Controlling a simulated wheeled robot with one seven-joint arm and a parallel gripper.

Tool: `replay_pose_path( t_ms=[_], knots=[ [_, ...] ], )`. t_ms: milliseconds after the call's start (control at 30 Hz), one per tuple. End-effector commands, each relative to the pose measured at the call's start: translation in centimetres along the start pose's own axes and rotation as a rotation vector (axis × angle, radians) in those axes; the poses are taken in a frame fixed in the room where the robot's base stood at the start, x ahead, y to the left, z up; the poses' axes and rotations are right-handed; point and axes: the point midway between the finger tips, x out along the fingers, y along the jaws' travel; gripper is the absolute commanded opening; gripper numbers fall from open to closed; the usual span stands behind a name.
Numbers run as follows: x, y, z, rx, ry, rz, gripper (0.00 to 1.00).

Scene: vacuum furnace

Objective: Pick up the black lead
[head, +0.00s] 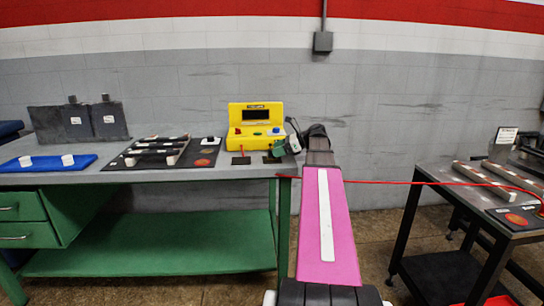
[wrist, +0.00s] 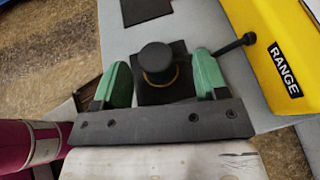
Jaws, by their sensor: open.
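The black lead (wrist: 157,57) appears in the wrist view as a round black knob with a brass-coloured ring, on a small black square pad (wrist: 178,92). My gripper (wrist: 160,68) is open, with one green finger on each side of the knob. Gaps show between the knob and both fingers. In the head view, my gripper (head: 283,147) is at the right front of the yellow meter (head: 256,118), above the bench; the lead is not clearly seen there.
A black ball-ended rod (wrist: 234,46) lies close by the right finger and the meter. A black rack (head: 150,160) and blue tray (head: 38,170) occupy the green bench's left side. A red cable (head: 370,181) spans to the right table. Bare bench top surrounds the pad.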

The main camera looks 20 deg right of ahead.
Motion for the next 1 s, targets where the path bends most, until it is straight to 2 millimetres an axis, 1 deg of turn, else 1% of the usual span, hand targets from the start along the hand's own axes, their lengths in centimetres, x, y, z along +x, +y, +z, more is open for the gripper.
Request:
replay_pose_path(
  t_ms=[167,300,400,567,600,667,700,733,767,1000],
  knots=[
    [2.4,0.5,0.7,-0.001,0.0,0.003,0.67],
    [4.2,0.4,0.7,-0.001,0.0,0.002,0.67],
    [4.5,0.4,0.6,-0.001,0.0,0.0,0.67],
    [4.4,0.3,0.6,0.0,0.0,0.0,0.67],
    [4.4,0.3,0.6,0.0,0.0,0.0,0.54],
    [4.4,0.3,0.6,0.0,0.0,0.0,0.34],
    [4.4,0.3,0.6,0.0,0.0,0.0,0.21],
    [4.4,0.3,0.6,0.0,0.0,0.0,0.11],
    [4.4,0.3,0.6,0.0,0.0,0.0,0.08],
    [4.4,0.3,0.7,0.0,0.0,0.0,0.09]
  ],
)
